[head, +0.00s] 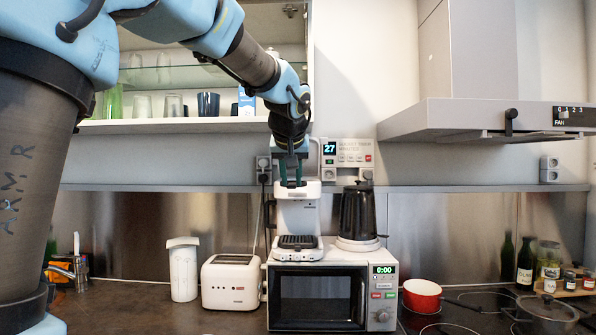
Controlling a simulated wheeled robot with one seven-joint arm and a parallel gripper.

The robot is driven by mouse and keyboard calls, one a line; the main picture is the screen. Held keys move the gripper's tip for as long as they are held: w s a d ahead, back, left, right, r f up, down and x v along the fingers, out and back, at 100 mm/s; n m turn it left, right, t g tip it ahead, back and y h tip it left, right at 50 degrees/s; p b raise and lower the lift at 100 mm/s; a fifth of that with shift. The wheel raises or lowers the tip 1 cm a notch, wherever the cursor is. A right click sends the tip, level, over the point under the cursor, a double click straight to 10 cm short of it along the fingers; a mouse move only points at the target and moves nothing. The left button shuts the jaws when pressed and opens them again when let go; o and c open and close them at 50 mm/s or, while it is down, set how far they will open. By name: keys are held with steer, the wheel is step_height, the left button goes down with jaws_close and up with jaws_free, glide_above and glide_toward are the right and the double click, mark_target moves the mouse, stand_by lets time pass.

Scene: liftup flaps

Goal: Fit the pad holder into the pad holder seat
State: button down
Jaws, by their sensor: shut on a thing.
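My gripper (291,181) points down at the top of a white coffee machine (297,213) that stands on the microwave. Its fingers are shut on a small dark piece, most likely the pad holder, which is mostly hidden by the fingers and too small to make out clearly. The fingertips are level with the machine's white top rim. The pad holder seat appears to be in this top part, but its inside is hidden. I cannot tell whether the held piece touches the seat.
The microwave (318,295) carries the coffee machine and a dark jug appliance (358,214) to its right. A toaster (231,282) and white container (183,269) stand at left.

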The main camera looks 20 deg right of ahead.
steer(key=shift+s+d+r, duration=0.15)
steer(key=shift+s+r, duration=0.6)
steer(key=shift+r, duration=0.3)
steer(key=shift+s+b, duration=0.1)
steer(key=shift+b, duration=0.2)
